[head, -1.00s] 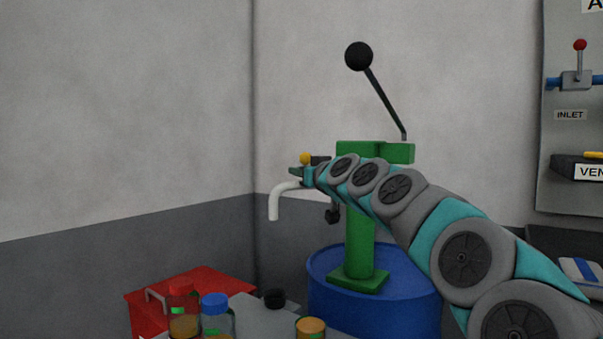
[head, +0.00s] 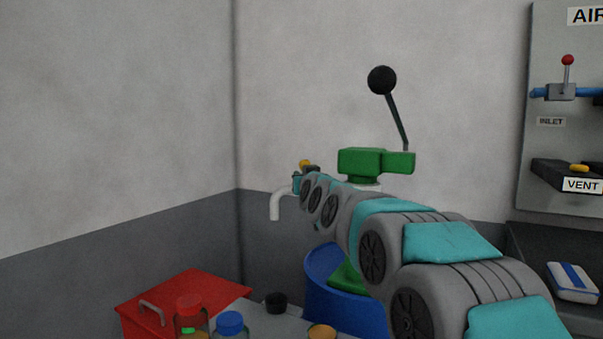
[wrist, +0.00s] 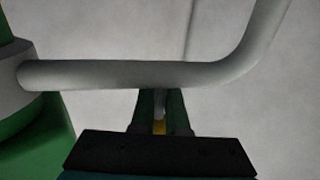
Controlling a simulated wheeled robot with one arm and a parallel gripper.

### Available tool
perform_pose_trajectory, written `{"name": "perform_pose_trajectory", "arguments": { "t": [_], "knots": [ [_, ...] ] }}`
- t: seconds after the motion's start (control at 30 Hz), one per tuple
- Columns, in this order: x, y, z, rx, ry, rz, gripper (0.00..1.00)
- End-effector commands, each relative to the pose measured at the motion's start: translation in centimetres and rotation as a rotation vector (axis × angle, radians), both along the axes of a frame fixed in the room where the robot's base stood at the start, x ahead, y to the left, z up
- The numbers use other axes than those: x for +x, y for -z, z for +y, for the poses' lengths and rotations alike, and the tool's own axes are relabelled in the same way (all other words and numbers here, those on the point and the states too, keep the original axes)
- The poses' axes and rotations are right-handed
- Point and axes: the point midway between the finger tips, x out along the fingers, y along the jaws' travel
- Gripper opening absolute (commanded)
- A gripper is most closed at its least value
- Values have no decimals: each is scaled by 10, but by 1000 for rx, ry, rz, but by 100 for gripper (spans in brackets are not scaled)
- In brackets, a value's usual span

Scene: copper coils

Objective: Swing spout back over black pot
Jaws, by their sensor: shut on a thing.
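The pale spout (head: 275,205) comes out from behind my arm and bends down at its left end in the head view. In the wrist view the spout (wrist: 130,74) runs across from a collar on the green pump at left and bends up at right. My gripper (wrist: 160,104) is shut on a thin stem at the spout, with a yellow part between the fingers. A yellow knob (head: 304,162) shows by my gripper in the head view. The black pot (head: 276,302) stands on the grey surface, below the spout's mouth in the picture; I cannot tell their depth alignment.
The green pump head (head: 375,161) has a black-knobbed lever and stands on a blue drum (head: 322,270), partly hidden by my arm. A red box (head: 185,290) and bottles with red (head: 189,304) and blue (head: 230,321) caps are at lower left. A valve panel is at right.

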Motion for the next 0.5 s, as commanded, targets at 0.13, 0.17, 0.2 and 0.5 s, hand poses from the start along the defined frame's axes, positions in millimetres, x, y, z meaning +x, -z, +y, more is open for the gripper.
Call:
{"name": "perform_pose_trajectory", "arguments": {
  "t": [0.13, 0.17, 0.2, 0.5],
  "knots": [
    [1, -1, 0, 1, 2, -3, 0],
    [1, -1, 0, 1, 2, -3, 0],
    [1, -1, 0, 1, 2, -3, 0],
    [1, -1, 0, 1, 2, -3, 29]
  ]
}}
